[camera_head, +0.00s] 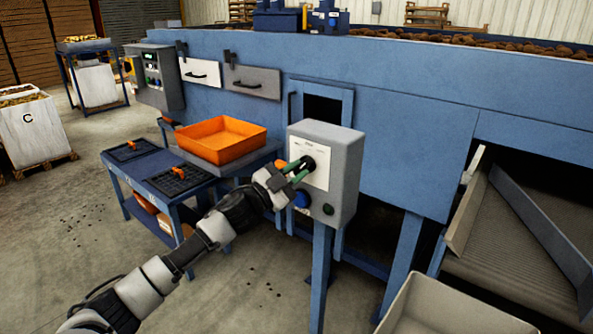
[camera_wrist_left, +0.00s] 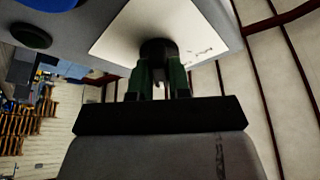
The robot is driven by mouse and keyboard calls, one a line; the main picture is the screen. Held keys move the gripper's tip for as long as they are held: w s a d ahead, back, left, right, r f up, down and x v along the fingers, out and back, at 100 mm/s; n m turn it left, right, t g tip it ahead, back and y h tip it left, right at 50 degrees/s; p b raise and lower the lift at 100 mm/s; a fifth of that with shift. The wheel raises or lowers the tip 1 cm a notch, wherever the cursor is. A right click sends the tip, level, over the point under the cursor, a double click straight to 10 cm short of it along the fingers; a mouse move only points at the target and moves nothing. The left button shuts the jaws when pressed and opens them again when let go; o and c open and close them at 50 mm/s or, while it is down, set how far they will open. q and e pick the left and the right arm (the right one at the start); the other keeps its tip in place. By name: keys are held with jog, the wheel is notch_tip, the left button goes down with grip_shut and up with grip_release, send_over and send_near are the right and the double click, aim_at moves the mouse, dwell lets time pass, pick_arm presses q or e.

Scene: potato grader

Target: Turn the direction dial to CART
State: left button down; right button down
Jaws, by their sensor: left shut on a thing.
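The direction dial (camera_head: 308,164) is a black knob on the white label plate of a grey control box (camera_head: 345,165) mounted on a blue post. My left gripper (camera_head: 295,172) comes in from the left with its green-tipped fingers on the dial. In the left wrist view the dial (camera_wrist_left: 158,49) sits between the two green fingers (camera_wrist_left: 158,75), which are shut on it. The label plate (camera_wrist_left: 205,30) shows there, but its lettering is too small or hidden to read. I cannot tell which way the dial points. My right gripper is not in view.
Below the dial, the box has a blue knob (camera_head: 302,200) and a dark green button (camera_head: 328,210). An orange tray (camera_head: 252,146) stands on a blue bench to the left. The grader's blue side wall (camera_head: 400,130) rises behind the box. A pale bin (camera_head: 440,318) is at the lower right.

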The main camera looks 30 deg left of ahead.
pick_arm(q)
jog(key=shift+m, duration=0.3)
jog(key=c, duration=1.1)
grip_release()
jog(key=shift+o, duration=0.2)
jog(key=shift+s+a+f, duration=0.2)
jog(key=shift+s+f, duration=0.15)
jog(key=shift+s, duration=0.1)
jog(key=b+v, duration=0.3)
jog(key=v, duration=0.6)
jog(key=shift+s+b, duration=0.3)
jog(key=shift+s, duration=0.1)
jog(key=shift+a, duration=0.2)
